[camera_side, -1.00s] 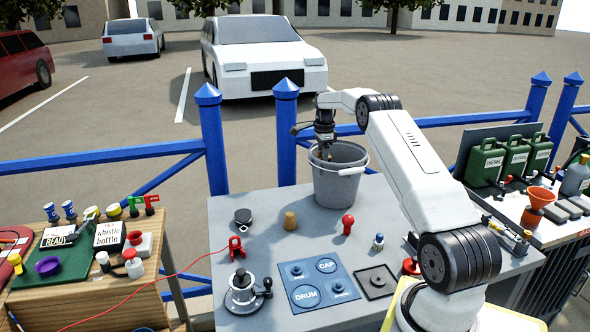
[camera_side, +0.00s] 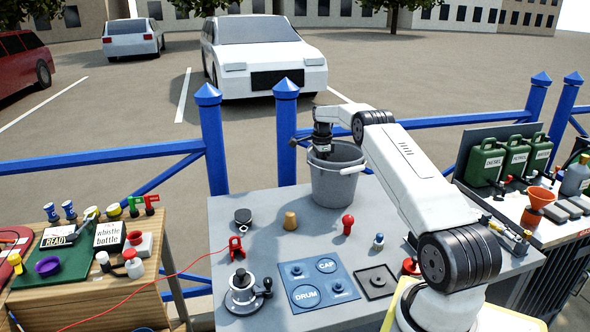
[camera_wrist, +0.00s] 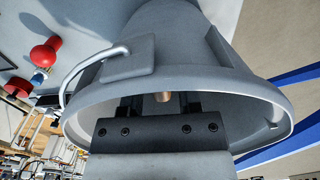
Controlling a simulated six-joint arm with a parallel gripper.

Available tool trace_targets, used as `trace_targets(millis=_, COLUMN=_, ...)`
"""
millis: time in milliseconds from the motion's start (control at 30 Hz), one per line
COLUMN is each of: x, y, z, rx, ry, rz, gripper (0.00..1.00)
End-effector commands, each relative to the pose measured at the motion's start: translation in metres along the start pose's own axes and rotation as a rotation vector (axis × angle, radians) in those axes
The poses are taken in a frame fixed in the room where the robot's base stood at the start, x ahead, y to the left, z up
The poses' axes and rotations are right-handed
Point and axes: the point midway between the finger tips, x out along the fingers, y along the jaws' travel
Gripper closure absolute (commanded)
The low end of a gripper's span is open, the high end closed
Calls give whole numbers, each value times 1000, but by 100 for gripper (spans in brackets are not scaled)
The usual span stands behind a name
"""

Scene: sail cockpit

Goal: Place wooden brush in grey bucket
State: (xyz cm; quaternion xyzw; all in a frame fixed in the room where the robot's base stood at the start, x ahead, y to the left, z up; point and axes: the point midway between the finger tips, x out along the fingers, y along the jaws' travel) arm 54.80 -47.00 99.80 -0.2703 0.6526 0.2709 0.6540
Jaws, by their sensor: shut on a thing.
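The grey bucket (camera_side: 336,185) stands upright at the back of the grey table, with its handle resting at the right of its rim. My gripper (camera_side: 322,150) points down at the bucket's mouth, its tips around rim height. In the wrist view the bucket (camera_wrist: 170,45) fills most of the picture, and my gripper (camera_wrist: 162,105) reaches in past the rim. A small wooden piece of the brush (camera_wrist: 163,97) shows between my fingers, so my gripper is shut on it. The rest of the brush is hidden by my gripper and the bucket.
On the table before the bucket are a tan peg (camera_side: 290,221), a red knob (camera_side: 347,224), a small blue-and-white piece (camera_side: 378,242) and a dark round piece (camera_side: 243,217). A blue fence (camera_side: 287,140) runs behind the table. A metal winch (camera_side: 243,293) stands at the front left.

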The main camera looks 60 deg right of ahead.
Motion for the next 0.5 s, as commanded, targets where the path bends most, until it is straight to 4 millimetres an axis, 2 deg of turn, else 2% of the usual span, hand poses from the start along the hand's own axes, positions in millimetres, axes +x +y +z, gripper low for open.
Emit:
trace_targets(millis=167, x=1, y=0, z=0, rx=0, ry=0, rz=0, gripper=100)
trace_targets(millis=200, x=1, y=0, z=0, rx=0, ry=0, rz=1, gripper=54)
trace_targets(millis=267, x=1, y=0, z=0, rx=0, ry=0, rz=1, gripper=35)
trace_targets(millis=300, x=1, y=0, z=0, rx=0, ry=0, rz=1, gripper=22)
trace_targets(millis=500, x=1, y=0, z=0, rx=0, ry=0, rz=1, gripper=22)
